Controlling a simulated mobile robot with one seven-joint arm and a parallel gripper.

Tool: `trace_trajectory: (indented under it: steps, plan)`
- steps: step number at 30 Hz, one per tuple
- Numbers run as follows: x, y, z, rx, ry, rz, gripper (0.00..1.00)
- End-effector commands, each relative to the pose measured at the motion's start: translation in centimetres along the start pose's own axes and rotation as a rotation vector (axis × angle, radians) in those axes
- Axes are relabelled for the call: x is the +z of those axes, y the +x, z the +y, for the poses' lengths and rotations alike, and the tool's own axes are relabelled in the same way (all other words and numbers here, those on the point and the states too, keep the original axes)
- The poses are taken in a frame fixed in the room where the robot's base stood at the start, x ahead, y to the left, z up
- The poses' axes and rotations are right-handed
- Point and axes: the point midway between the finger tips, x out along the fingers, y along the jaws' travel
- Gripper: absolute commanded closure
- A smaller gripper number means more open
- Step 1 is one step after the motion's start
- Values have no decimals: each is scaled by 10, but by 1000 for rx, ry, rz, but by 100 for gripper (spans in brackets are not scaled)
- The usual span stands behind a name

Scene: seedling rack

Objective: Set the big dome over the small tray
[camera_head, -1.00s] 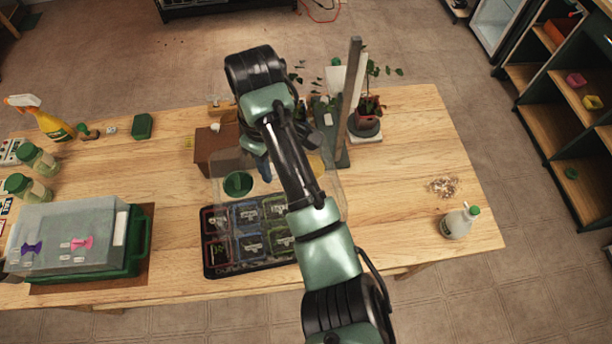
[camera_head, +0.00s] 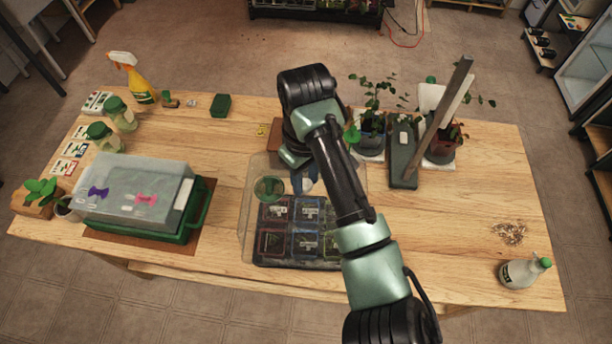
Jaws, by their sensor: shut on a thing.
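The big dome (camera_head: 248,225) is a clear, see-through cover in the middle of the table. My gripper (camera_head: 306,184) is shut on its top, mostly hidden behind my arm. The small tray (camera_head: 300,264) is black with several coloured, labelled cells. The dome overlaps the tray in this view, and its left wall lies just left of the tray's left edge. My arm hides the right side of both. I cannot tell whether the dome's rim touches the table or hangs above it.
A green round pot (camera_head: 268,188) shows through the dome behind the tray. A frosted dome (camera_head: 135,190) sits on a green tray (camera_head: 190,225) at left. Potted plants and a leaning post (camera_head: 440,115) stand behind right.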

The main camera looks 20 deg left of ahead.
Motion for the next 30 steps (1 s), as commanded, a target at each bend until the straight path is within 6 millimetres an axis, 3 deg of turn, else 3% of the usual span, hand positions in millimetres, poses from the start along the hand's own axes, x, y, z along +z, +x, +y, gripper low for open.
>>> trace_trajectory:
  steps: [30]
  plan:
    - [0, 84, 0, 0, -1, 0, 100]
